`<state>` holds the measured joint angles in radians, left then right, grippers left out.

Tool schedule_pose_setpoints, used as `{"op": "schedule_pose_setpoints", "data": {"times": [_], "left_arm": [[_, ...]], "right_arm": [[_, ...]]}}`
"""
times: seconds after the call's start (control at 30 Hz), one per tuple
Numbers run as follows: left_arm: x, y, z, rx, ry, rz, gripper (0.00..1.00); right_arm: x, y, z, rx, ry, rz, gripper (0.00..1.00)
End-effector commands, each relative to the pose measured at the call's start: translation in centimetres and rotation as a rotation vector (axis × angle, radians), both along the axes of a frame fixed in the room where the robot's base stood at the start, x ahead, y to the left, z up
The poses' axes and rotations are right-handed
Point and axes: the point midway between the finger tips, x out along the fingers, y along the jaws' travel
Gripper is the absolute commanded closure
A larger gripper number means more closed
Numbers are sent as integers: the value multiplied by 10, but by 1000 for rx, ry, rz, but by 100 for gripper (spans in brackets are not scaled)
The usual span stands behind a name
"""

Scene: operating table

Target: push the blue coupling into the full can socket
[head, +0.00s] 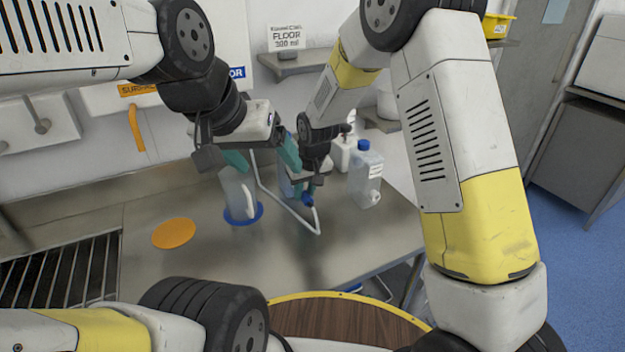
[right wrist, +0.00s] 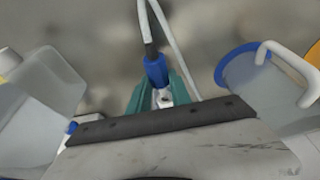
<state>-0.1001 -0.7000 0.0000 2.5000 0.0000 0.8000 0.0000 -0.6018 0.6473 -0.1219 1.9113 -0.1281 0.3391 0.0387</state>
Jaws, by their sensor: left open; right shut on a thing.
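The blue coupling (head: 308,199) is at the end of a white hose (head: 304,222). My right gripper (head: 309,186) is shut on it above the table; the right wrist view shows the coupling (right wrist: 156,72) between teal fingers, with a pale metal end towards the gripper. My left gripper (head: 264,158) is open, its teal fingers spread above and behind a translucent can (head: 237,192) standing on a blue disc (head: 258,213). A translucent can with a blue cap (head: 366,180) stands to the right. Another bluish can (head: 286,182) is partly hidden behind the grippers. I cannot make out the socket.
An orange disc (head: 174,233) lies on the metal table (head: 190,275), left of the blue disc. The table front is clear. A white bottle (head: 342,152) stands at the back. A round wooden top (head: 345,320) is in front.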

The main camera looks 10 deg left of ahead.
Motion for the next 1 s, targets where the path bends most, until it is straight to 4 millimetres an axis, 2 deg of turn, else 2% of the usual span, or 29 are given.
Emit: {"op": "schedule_pose_setpoints", "data": {"times": [0.87,0.9,1.0], "left_arm": [[0,0,0,0,0,0,20],[0,0,0,0,0,0,20],[0,0,0,0,0,0,20]], "right_arm": [[19,12,0,1,-1,0,100],[19,13,0,1,-1,0,74],[19,12,0,1,-1,0,54]]}}
